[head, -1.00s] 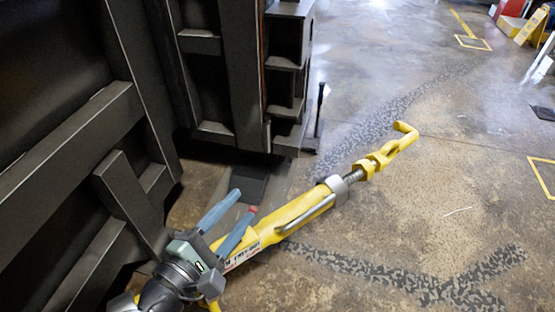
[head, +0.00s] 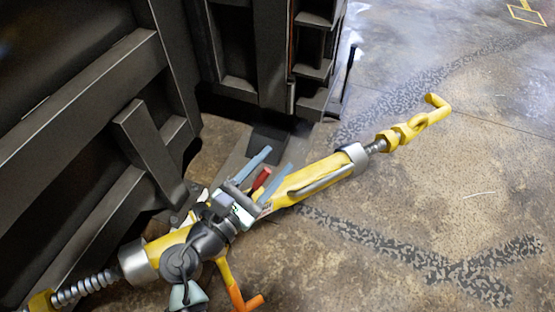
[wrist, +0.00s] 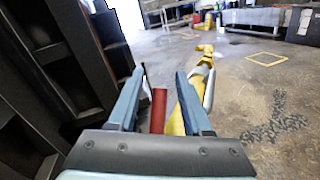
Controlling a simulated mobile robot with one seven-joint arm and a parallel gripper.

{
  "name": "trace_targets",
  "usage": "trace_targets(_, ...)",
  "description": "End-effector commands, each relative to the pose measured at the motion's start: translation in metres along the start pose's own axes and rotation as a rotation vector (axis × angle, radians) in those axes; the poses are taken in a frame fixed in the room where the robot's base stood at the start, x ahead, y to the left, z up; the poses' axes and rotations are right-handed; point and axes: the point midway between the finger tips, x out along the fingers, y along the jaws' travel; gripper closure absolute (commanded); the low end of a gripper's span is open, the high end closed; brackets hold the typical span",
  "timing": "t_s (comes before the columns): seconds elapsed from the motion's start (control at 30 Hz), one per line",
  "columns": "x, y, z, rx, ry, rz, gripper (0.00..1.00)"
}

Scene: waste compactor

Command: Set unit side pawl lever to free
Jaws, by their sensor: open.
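A yellow ratchet turnbuckle (head: 300,182) runs diagonally beside the dark unit, with threaded rods at both ends. A short red lever (head: 262,180), seemingly the pawl lever, shows between the blue fingers of my gripper (head: 278,159). In the wrist view the red lever (wrist: 158,110) stands between the open fingers, closer to the left one, with a gap to the right one. The yellow body (wrist: 186,100) shows behind the right finger. My gripper and wrist hide the turnbuckle's middle and the lever's base. An orange-tipped handle (head: 242,296) sticks out below my wrist.
The dark ribbed metal unit (head: 140,130) stands close on the left. A yellow hook end (head: 425,117) reaches right over the floor. The concrete floor (head: 430,190) to the right is open. Benches (wrist: 255,15) stand far back in the wrist view.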

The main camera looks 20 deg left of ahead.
Motion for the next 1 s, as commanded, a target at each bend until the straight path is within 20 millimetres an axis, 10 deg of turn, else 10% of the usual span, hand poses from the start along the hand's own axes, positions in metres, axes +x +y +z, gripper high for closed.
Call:
trace_targets(0.5,0.020,0.000,0.000,0.001,0.000,0.000,0.51)
trace_targets(0.77,0.020,0.000,0.000,0.001,0.000,0.000,0.97)
trace_targets(1.0,0.020,0.000,0.000,0.001,0.000,0.000,1.00)
